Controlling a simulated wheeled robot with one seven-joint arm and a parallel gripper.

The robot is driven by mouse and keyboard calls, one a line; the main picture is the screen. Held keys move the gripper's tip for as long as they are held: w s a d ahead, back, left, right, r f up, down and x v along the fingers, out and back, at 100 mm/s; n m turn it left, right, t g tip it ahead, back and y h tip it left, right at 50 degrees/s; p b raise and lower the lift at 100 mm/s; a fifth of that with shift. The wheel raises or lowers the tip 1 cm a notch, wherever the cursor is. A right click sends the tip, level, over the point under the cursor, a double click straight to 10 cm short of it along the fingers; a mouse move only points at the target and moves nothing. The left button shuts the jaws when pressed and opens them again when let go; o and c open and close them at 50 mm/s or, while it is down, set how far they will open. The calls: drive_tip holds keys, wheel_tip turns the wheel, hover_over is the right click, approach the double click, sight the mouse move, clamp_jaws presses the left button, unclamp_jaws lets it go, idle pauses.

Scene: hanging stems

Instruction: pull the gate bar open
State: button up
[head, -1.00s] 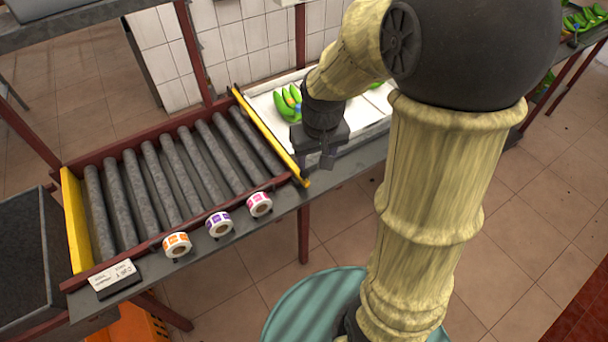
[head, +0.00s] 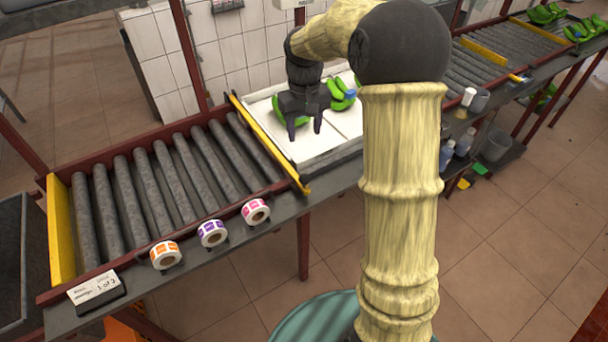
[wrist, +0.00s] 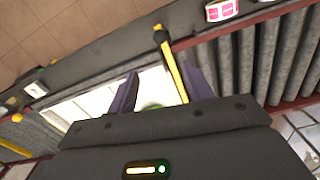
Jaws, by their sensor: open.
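My gripper (head: 305,129) is open and empty, over the white tray just right of the bar. It also shows in the wrist view (wrist: 160,68). I cannot tell how high it is above the bar, and no contact is visible.
Green bananas (head: 340,98) lie in the white tray (head: 338,152). Three label rolls (head: 212,233) and a small card (head: 93,287) stand along the front edge. A second yellow bar (head: 60,230) closes the left end of the rollers (head: 155,190). The floor in front is mostly clear.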

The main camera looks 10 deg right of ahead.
sight(305, 175)
wheel_tip(305, 175, down, 17)
drive_tip(key=shift+f+p, duration=0.1)
drive_tip(key=shift+p, duration=0.65)
drive_tip(key=shift+s, duration=0.1)
clamp_jaws()
